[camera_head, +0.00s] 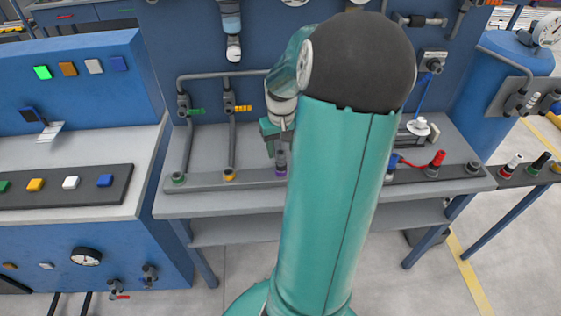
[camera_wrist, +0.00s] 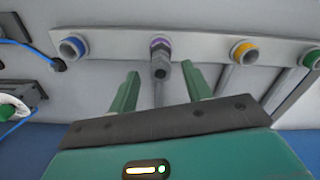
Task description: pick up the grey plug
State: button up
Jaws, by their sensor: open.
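The grey plug (camera_wrist: 160,68) stands in the purple-ringed socket (camera_wrist: 160,42) of the light rail, in the middle of the wrist view. In the head view the grey plug (camera_head: 281,157) is upright in the rail, just left of my arm. My gripper (camera_wrist: 160,71) is open, with one green finger on each side of the plug's line. I cannot tell whether the fingertips reach around it. My gripper (camera_head: 270,140) shows only partly in the head view, beside and slightly above the plug; my arm hides the rest.
The rail (camera_head: 205,182) also holds a yellow-ringed socket (camera_wrist: 243,50), a green-ringed one and a blue-ringed one (camera_wrist: 73,47). Vertical pipes (camera_head: 233,145) stand to the left. A red plug (camera_head: 437,159) with a cable is to the right. A button console (camera_head: 60,188) stands at far left.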

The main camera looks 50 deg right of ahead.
aim_at(281, 152)
notch_tip(281, 152, down, 4)
jog(key=shift+f, duration=0.15)
grip_shut()
dwell(0.3)
jog(key=shift+r, duration=0.55)
notch_tip(281, 152, up, 2)
jog(key=shift+r, duration=0.1)
jog(key=s+a+r, duration=0.5)
jog(key=s+r, duration=0.4)
jog(key=s, duration=0.3)
jog(key=shift+s+a+r, duration=0.35)
jog(key=shift+a+r, duration=0.05)
